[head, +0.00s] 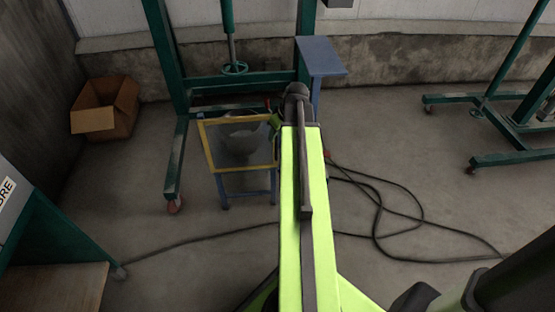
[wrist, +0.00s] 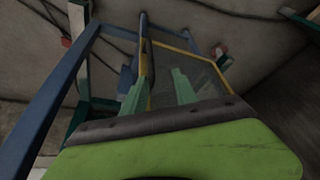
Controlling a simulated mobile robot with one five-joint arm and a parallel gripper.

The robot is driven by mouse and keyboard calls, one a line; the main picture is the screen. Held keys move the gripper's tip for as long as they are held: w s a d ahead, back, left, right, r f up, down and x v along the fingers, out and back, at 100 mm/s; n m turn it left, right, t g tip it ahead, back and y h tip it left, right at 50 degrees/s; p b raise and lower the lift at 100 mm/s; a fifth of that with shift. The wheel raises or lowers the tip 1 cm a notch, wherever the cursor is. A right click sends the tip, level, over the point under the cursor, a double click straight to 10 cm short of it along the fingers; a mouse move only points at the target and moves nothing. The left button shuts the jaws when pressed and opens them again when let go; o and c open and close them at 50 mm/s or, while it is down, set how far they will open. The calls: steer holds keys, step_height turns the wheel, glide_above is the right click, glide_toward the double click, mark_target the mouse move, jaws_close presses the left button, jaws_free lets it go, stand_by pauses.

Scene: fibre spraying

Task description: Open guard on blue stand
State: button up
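The guard (head: 207,147), a yellow frame with a see-through grey mesh panel, is on the front of the blue stand (head: 223,192). It looks upright and closed against the stand. A grey rounded thing shows behind the mesh. My gripper (head: 274,121) is at the guard's upper right corner in the head view, partly hidden by my arm. In the wrist view my gripper (wrist: 161,77) has its two pale green fingers apart. A yellow bar of the guard (wrist: 178,49) shows between and beyond them; I cannot tell if they touch it. Blue bars of the stand (wrist: 48,95) show at left.
A blue-topped table (head: 320,57) is to the right. A cardboard box (head: 106,108) is at the left wall. Black cable loops (head: 420,222) lie on the floor at right. Another green frame (head: 510,130) stands far right.

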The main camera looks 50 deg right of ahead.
mark_target(277, 141)
steer(key=b+x, duration=0.2)
steer(key=d+b+x, duration=0.1)
steer(key=b+x, duration=0.1)
steer(key=x, duration=0.1)
steer(key=s+b+x, duration=0.1)
steer(key=b+x, duration=0.2)
steer(key=shift+d+f, duration=0.15)
steer(key=shift+d, duration=0.1)
jaws_close()
steer(key=shift+s, duration=0.1)
stand_by(1.2)
